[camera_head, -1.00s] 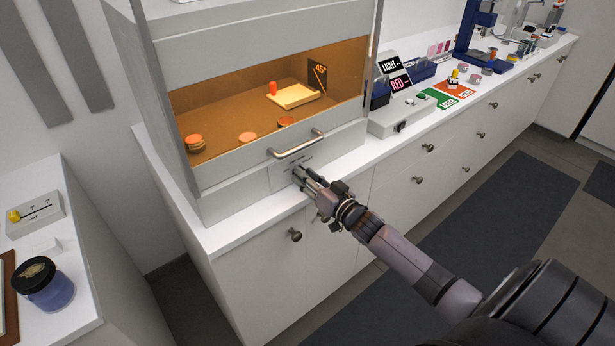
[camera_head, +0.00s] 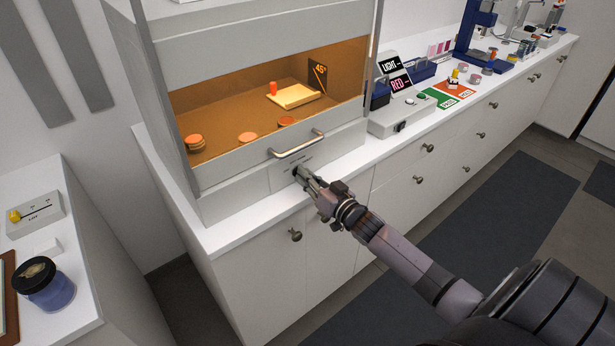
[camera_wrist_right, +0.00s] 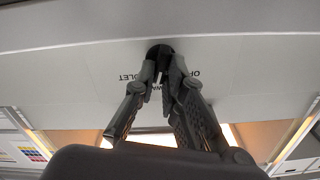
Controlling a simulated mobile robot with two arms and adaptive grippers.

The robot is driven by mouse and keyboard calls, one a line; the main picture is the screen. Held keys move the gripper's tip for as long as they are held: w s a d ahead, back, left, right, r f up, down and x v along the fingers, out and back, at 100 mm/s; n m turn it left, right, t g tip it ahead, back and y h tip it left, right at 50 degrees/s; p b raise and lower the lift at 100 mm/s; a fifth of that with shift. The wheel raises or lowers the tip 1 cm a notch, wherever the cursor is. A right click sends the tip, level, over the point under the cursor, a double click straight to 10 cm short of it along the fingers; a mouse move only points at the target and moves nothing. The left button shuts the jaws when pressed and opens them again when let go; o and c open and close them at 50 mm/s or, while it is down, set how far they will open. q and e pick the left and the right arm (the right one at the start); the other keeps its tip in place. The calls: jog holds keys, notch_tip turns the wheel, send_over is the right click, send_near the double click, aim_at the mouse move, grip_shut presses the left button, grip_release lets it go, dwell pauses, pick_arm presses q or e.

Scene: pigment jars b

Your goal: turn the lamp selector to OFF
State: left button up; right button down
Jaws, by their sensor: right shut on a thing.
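The lamp selector is a dark knob (camera_wrist_right: 160,48) on the pale panel (camera_head: 281,177) at the lower front of the lit cabinet. Upside-down lettering shows around it in the right wrist view; part of "OFF" lies to its right and the end of "VIOLET" to its left. My right gripper (camera_head: 303,174) is shut on the knob, and its two fingers (camera_wrist_right: 160,78) meet it from either side. The fingers hide much of the knob and some lettering, so I cannot tell which way it points. My left gripper is not in view.
A metal bar handle (camera_head: 297,145) runs just above the gripper on the cabinet's front. The cabinet holds orange-lit discs and a block. A control box (camera_head: 398,118) stands to the right on the counter. The floor in front is clear.

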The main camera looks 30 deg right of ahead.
jog(key=n, duration=0.3)
jog(key=shift+a+n, duration=0.1)
jog(key=shift+n, duration=0.2)
jog(key=n, duration=0.3)
jog(key=shift+a+n, duration=0.1)
jog(key=shift+n, duration=0.3)
jog(key=n, duration=0.4)
jog(key=shift+a+f, duration=0.1)
jog(key=shift+n+b, duration=0.4)
jog(key=shift+n, duration=1.7)
jog(key=c, duration=1.7)
grip_release()
jog(key=shift+o, duration=0.2)
jog(key=shift+s, duration=0.1)
jog(key=s, duration=1.1)
jog(key=shift+s+d, duration=0.4)
